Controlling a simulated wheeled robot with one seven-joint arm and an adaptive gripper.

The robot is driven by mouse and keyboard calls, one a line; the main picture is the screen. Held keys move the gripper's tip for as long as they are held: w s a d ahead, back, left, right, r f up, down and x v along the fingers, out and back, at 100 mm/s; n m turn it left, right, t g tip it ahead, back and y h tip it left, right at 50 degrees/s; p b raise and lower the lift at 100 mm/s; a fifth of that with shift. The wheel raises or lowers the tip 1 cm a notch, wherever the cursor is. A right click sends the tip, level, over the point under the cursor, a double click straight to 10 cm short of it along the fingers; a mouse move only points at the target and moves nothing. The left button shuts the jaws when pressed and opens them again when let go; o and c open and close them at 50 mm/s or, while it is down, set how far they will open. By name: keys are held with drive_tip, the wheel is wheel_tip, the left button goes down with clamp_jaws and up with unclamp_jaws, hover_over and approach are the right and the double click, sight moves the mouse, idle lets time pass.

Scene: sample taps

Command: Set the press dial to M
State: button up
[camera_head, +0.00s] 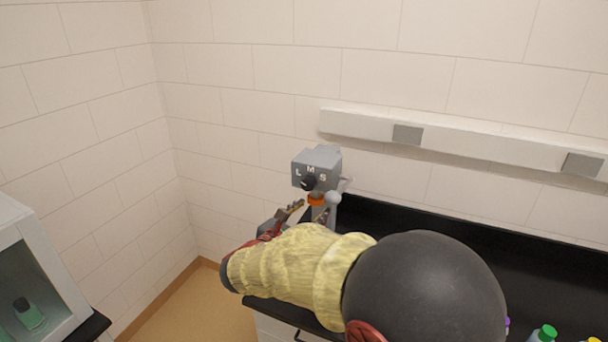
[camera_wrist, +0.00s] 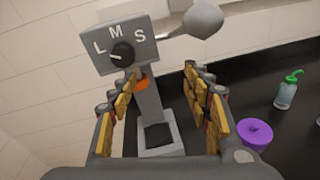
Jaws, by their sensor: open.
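The grey press (camera_head: 318,160) stands at the back left end of the black counter. Its head shows the letters L, M and S in an arc, also in the wrist view (camera_wrist: 146,62). The black round dial (camera_wrist: 122,54) sits below the letters; its small pale mark seems to point left, toward the L side. The dial (camera_head: 308,182) is small in the head view. My gripper (camera_wrist: 160,74) is open and empty, its fingers apart in front of the press column, below the dial and touching nothing that I can see.
A grey lever with a round knob (camera_wrist: 203,19) juts right from the press head. An orange part (camera_wrist: 142,84) is on the column. A white cabinet (camera_head: 35,262) is at left.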

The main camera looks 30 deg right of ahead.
sight(306, 186)
drive_tip(key=w+d+n, duration=0.1)
drive_tip(key=w, duration=0.2)
drive_tip(key=w+d+n+t, duration=0.1)
drive_tip(key=w, duration=0.2)
drive_tip(key=w+d+r+n+t, duration=0.1)
drive_tip(key=w, duration=0.2)
drive_tip(key=shift+w+d+r+p, duration=0.1)
drive_tip(key=shift+d+p, duration=0.15)
drive_tip(key=shift+p, duration=0.05)
drive_tip(key=c, duration=1.1)
drive_tip(key=shift+c, duration=0.3)
